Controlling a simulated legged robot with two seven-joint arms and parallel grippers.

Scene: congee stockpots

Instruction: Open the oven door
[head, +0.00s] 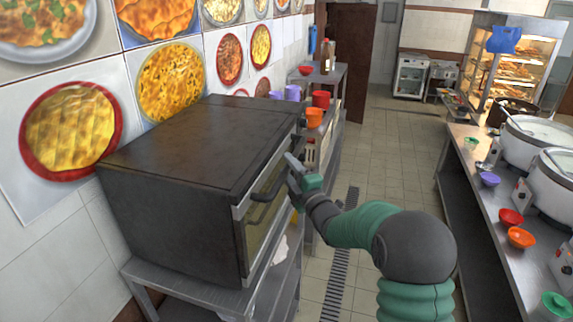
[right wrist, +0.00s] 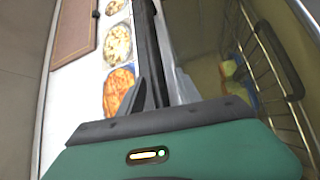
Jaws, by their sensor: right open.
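The oven (head: 185,150) is a large dark box at the left of the head view, with its door (head: 256,229) facing right. The door has a pale metal frame and a glass pane, and looks shut or nearly so. A dark bar handle (head: 268,190) crosses its upper part. My right gripper (head: 292,162) is open and empty by the far upper end of the door, just beyond the handle. In the right wrist view its two fingers (right wrist: 160,92) lie either side of a dark edge; I cannot tell whether they touch it. My left gripper is not in view.
The oven stands on a metal stand (head: 190,300). Beyond it is a shelf with red, orange and purple cups (head: 321,99). A counter with stockpots (head: 540,130) and small bowls runs along the right. The tiled floor (head: 400,140) between is clear.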

